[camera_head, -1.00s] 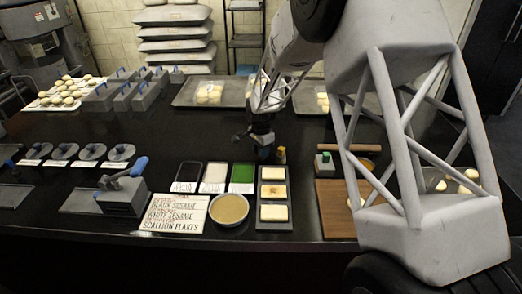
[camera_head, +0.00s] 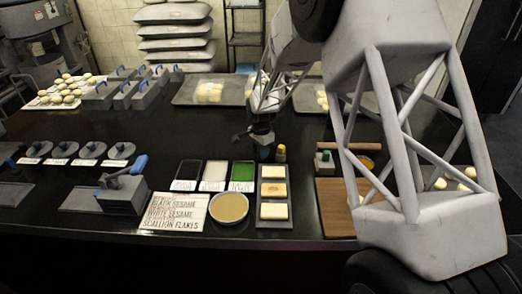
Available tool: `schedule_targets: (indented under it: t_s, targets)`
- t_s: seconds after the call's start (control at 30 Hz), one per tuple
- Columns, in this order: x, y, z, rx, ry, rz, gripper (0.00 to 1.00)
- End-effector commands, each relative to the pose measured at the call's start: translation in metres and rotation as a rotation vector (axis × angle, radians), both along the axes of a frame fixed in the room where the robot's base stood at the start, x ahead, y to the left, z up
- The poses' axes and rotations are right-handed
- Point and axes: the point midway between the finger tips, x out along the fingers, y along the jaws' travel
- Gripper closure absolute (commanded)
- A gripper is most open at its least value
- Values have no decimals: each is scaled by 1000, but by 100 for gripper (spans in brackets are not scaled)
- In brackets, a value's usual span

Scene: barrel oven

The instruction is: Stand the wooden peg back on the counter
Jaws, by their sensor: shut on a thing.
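My gripper (camera_head: 263,150) is over the middle of the counter (camera_head: 120,220), just behind the upper end of the dark tray with three pale dough squares. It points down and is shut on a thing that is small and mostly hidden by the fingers. No other separate peg shows on the counter, so I take the held thing to be the wooden peg. Its tilt and whether its lower end touches the counter cannot be told.
The dough tray (camera_head: 260,222), bowl (camera_head: 228,208) and topping containers (camera_head: 214,174) lie in front. Dough trays (camera_head: 186,93) stand behind. Bare counter lies left of the gripper.

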Motion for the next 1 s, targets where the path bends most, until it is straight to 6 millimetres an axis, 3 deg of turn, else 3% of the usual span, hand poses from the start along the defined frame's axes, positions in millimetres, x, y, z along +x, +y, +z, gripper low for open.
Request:
schedule_targets:
  t_s: [0.1, 0.13, 0.3, 0.73, 1.0]
  targets:
    - [0, 0, 0, 0, 0, 0, 88]
    - [0, 0, 0, 0, 0, 0, 65]
    - [0, 0, 0, 0, 0, 0, 39]
    - [0, 0, 4, 1, -1, 0, 38]
    - [0, 0, 31, 1, -3, 0, 38]
